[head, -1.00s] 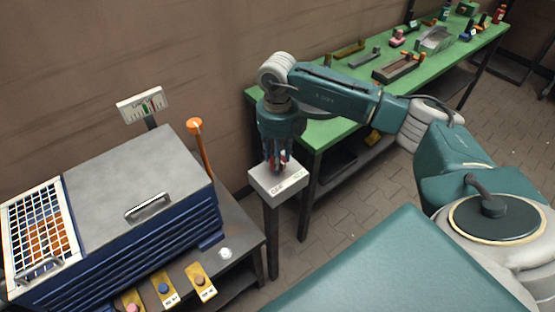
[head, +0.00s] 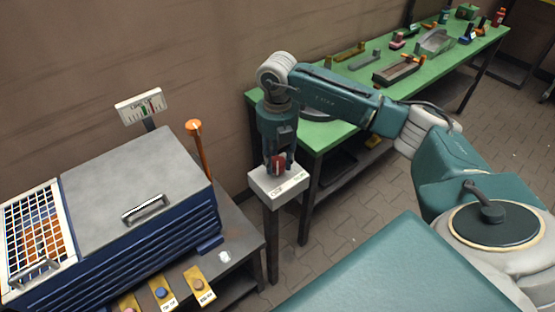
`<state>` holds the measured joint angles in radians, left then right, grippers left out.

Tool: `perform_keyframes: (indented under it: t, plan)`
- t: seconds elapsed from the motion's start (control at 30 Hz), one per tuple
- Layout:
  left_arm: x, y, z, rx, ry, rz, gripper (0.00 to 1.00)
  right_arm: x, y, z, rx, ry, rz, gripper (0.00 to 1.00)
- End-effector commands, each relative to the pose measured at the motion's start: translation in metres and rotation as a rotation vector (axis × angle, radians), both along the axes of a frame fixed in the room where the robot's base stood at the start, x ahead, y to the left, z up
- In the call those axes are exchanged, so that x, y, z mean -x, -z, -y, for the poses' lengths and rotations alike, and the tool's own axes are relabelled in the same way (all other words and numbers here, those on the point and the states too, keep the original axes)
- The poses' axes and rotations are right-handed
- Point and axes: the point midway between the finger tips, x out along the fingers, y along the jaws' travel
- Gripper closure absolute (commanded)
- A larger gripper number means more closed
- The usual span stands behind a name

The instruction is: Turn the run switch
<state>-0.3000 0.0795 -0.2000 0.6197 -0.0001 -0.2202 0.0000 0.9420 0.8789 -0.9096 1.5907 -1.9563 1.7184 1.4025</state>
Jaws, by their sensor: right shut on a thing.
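The run switch is a red knob (head: 278,165) on top of a white box (head: 279,184) carried on a dark post. The box has small dark lettering on its front faces, too small to read. My right gripper (head: 279,168) points straight down over the box and is shut on the red knob. The fingers cover part of the knob. My left gripper is not in the head view.
A blue and grey machine (head: 130,190) with a mesh guard stands at left, with an orange-topped lever (head: 199,145) and yellow button plates (head: 199,286) beside it. A green workbench (head: 330,132) holding several parts stands behind my right arm.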

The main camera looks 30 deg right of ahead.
Motion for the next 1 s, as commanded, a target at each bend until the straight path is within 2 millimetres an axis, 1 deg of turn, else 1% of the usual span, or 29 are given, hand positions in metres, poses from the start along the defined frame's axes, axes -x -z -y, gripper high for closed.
perform_keyframes:
  t: [0.23,0.63,0.67,0.7,0.73,1.0]
  plan:
    - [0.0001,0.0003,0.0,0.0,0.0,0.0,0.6,-0.001,-0.0011,0.0003,0.0,0.045,0.004,0.9]
    - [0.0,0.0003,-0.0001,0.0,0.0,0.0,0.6,-0.0012,-0.0012,0.0004,0.0,0.05,0.004,0.9]
    - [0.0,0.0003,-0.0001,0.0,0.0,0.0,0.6,-0.0012,-0.0012,0.0004,0.0,0.05,0.004,0.58]
    - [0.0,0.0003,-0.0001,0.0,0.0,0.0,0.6,-0.0012,-0.0012,0.0004,0.0,0.05,0.004,0.5]
    - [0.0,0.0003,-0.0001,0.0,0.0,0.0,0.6,-0.0011,-0.0012,0.0004,0.0,0.049,0.004,0.45]
    - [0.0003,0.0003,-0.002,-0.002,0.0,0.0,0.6,-0.0005,-0.0007,0.0002,0.0,0.048,0.001,0.45]
